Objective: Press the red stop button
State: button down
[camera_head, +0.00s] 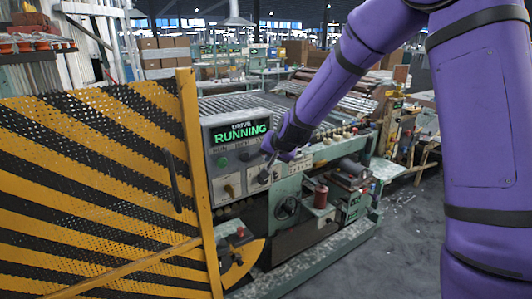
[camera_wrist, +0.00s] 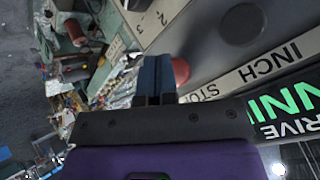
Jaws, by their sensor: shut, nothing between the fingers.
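The red stop button (camera_wrist: 181,72) shows in the wrist view, partly hidden behind my fingers, beside a label strip reading "STO" and "INCH". My gripper (camera_wrist: 154,70) is shut and empty, with its fingertips overlapping the button's left side in that view. I cannot tell whether they touch it. In the head view my gripper (camera_head: 267,169) is in front of the right part of the grey control panel (camera_head: 208,140), and the red button is hidden there. The panel's display (camera_head: 241,132) reads "DRIVE RUNNING" in green.
A green button (camera_head: 222,161) sits under the display. A dark round button (camera_wrist: 241,22) lies beside the red one in the wrist view. A yellow and black striped mesh guard (camera_head: 90,180) stands left of the panel. Green machinery (camera_head: 330,190) extends to the right.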

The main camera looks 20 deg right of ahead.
jog(key=shift+w+a, duration=0.15)
jog(key=shift+w, duration=0.3)
dwell(0.6)
dwell(0.4)
jog(key=shift+s+d, duration=0.3)
jog(key=shift+s, duration=0.55)
jog(key=s, duration=0.1)
jog(key=s+d, duration=0.1)
jog(key=s, duration=0.2)
jog(key=shift+s+d, duration=0.25)
jog(key=shift+s, duration=0.1)
jog(key=shift+r, duration=0.1)
dwell(0.3)
